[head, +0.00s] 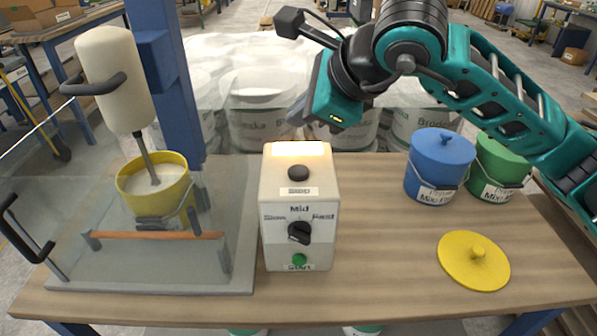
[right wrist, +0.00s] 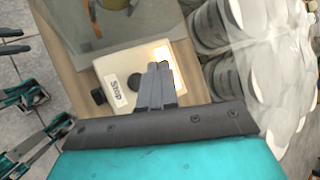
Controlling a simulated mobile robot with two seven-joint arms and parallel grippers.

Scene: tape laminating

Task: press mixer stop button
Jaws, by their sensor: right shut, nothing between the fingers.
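The mixer control box (head: 298,205) stands on the table, cream-coloured, with a glowing lamp panel (head: 297,148) on top. The black round stop button (head: 298,172) sits on its sloped upper face above the "Stop" label; it also shows in the right wrist view (right wrist: 134,80), just left of the fingers. Below are a black speed knob (head: 300,232) and a green start button (head: 299,259). My right gripper (head: 298,117) is shut and empty, above and behind the box, apart from the button. It also shows in the right wrist view (right wrist: 158,75). My left gripper is not in view.
The mixer (head: 118,80) reaches into a yellow bucket (head: 130,183) behind a transparent guard at left. A blue bucket (head: 440,165), a green bucket (head: 500,165) and a yellow lid (head: 474,262) are at right. The table between box and lid is clear.

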